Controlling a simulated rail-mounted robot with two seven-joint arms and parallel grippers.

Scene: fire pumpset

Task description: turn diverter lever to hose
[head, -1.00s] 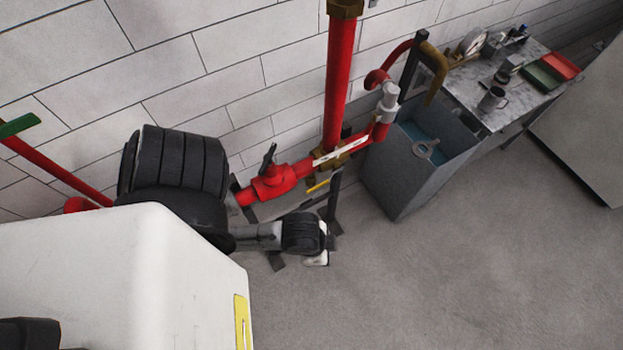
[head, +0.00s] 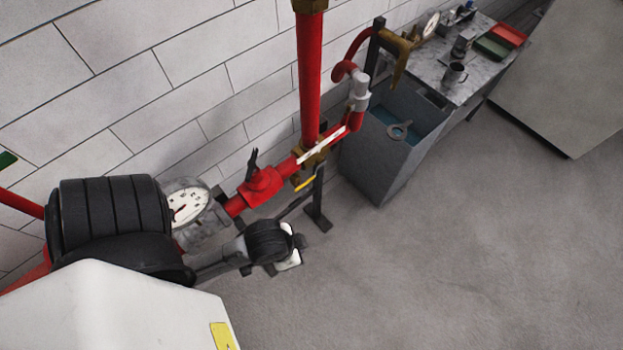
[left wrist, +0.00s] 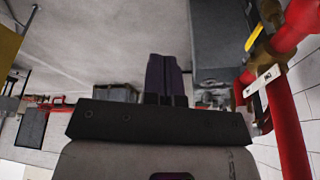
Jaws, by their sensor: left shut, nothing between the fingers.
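The brass diverter body (head: 313,157) sits at the foot of the vertical red pipe in the head view. A yellow lever (head: 306,183) sticks out just below it, and a white label strip (head: 322,149) lies across it. In the left wrist view the yellow lever (left wrist: 257,30) and a white tag (left wrist: 262,80) show at the right, beside the red pipe. My left gripper (left wrist: 167,62) is shut and empty, its dark fingers together, apart from the lever and to its left in that view. Its fingertips are not clear in the head view. My right gripper is not seen.
A red valve (head: 261,187) with a black handle and a round gauge (head: 187,206) stand left of the diverter. A grey tank (head: 378,157) and a bench (head: 447,76) with cups and trays stand to the right. The floor in front is open.

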